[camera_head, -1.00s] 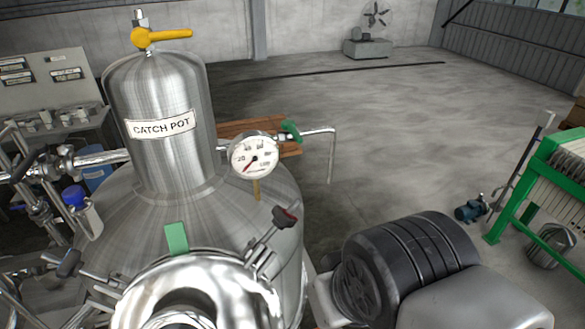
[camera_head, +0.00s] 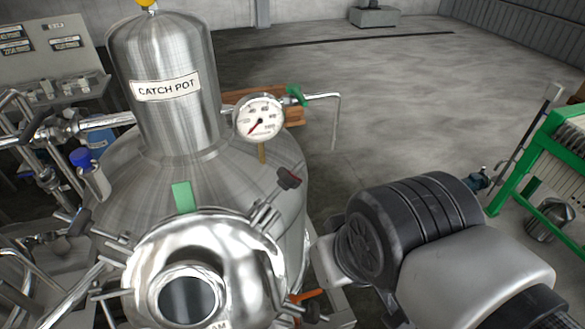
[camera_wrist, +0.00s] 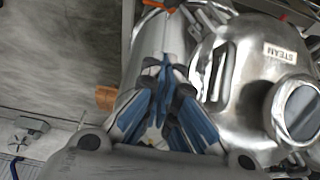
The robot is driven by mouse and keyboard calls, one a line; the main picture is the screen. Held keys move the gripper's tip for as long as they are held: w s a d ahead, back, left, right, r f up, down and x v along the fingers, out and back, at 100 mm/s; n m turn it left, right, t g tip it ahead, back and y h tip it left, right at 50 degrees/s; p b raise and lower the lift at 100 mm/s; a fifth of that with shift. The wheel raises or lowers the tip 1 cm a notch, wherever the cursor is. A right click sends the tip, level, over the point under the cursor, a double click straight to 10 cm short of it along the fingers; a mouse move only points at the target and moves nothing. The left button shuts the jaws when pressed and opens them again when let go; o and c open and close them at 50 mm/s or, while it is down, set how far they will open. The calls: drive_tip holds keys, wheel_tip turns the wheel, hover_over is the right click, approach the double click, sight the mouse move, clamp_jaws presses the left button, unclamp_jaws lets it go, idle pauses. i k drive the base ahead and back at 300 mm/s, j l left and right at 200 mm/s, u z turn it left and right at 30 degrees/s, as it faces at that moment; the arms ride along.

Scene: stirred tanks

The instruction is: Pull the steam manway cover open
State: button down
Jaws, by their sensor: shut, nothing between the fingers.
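The steam manway cover (camera_head: 245,262) is a shiny domed steel lid with a round dark sight glass (camera_head: 188,297) in the front of the tank. Part of its label shows at the bottom edge of the head view. In the wrist view the cover (camera_wrist: 240,85) fills the right side, with a STEAM label (camera_wrist: 281,54). My gripper (camera_wrist: 164,66) is shut and empty, with its blue fingers converging left of the cover. I cannot tell its distance from the cover. The fingertips do not show in the head view.
A green-framed machine (camera_head: 530,160) is at right.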

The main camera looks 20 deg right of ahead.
sight(202, 269)
drive_tip(key=u, duration=1.25)
drive_tip(key=k+j, duration=0.4)
drive_tip(key=j, duration=0.05)
